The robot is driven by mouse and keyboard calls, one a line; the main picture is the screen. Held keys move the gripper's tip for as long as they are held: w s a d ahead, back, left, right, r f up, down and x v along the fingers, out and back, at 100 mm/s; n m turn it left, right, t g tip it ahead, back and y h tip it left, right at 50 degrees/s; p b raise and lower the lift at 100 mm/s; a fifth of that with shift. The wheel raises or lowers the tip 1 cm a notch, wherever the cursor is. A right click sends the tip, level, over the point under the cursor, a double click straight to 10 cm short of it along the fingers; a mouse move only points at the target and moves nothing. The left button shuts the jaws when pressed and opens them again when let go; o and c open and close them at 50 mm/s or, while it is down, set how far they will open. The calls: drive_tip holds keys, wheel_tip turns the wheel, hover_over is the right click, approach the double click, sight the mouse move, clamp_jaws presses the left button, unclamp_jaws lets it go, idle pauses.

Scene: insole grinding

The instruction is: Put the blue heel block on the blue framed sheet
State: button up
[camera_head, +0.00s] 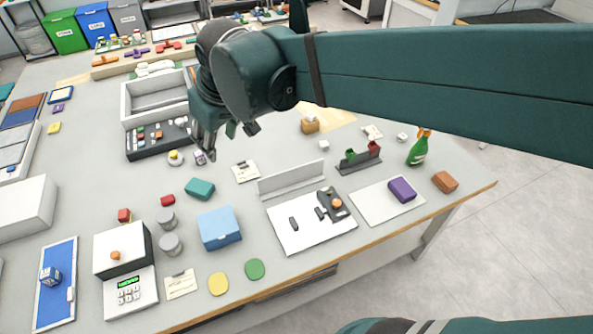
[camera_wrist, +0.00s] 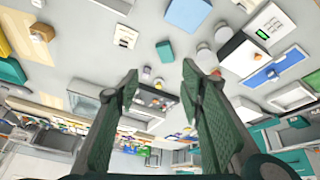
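A small blue-and-white block (camera_head: 50,275), which may be the heel block, sits on a long blue tray (camera_head: 69,252) at the front left. A small sheet with a blue frame (camera_head: 61,94) lies at the far left of the table. My gripper (camera_head: 225,135) is above the middle of the table, far from both. In the wrist view the fingers of my gripper (camera_wrist: 160,72) are spread, with nothing held between them. The blue tray (camera_wrist: 285,64) also shows at the right of that view.
A small purple-and-white cube (camera_head: 201,157) and a yellow-topped piece (camera_head: 175,157) stand below my gripper. A black organizer (camera_head: 147,152), teal block (camera_head: 200,188), light blue box (camera_head: 219,229) and white-topped box (camera_head: 122,249) occupy the left half.

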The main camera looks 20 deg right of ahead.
drive_tip(key=s+d+f+m+t, duration=0.1)
drive_tip(key=s+d+f+m, duration=0.1)
drive_tip(key=s+d, duration=0.5)
drive_tip(key=s+d+f+m+t+h, duration=0.1)
drive_tip(key=s+d+f+m, duration=0.2)
drive_tip(key=s+d, duration=0.4)
drive_tip(key=shift+s+d+f, duration=0.15)
drive_tip(key=shift+d+f, duration=0.35)
